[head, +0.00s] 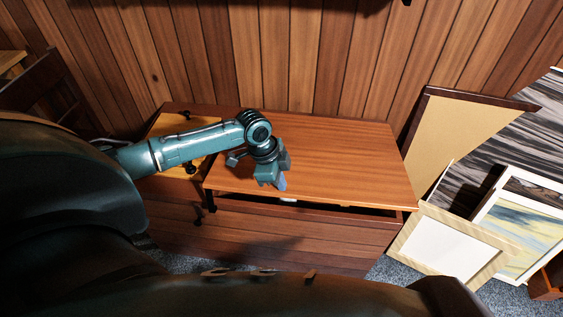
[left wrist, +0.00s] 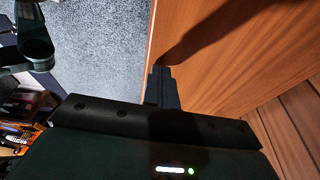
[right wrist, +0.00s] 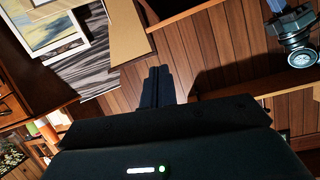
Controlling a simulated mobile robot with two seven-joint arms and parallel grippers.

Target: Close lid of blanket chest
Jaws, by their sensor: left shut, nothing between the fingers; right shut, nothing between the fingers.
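The blanket chest (head: 290,237) stands against the paneled wall in the head view. Its reddish-brown wooden lid (head: 340,160) is lowered most of the way, with a dark gap between its front edge and the chest body. My left gripper (head: 280,184) is shut and empty, at the front part of the lid; I cannot tell whether it touches. In the left wrist view the shut fingers (left wrist: 162,86) are beside the lid's edge (left wrist: 235,50). My right gripper (right wrist: 157,86) is shut and empty in the right wrist view, away from the lid; the head view does not show it.
Several framed pictures (head: 450,250) lean at the right of the chest, with a tan board (head: 455,140) behind them. A yellowish wooden piece (head: 172,127) is at the chest's left, partly behind my left arm. Grey carpet (left wrist: 100,45) lies in front.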

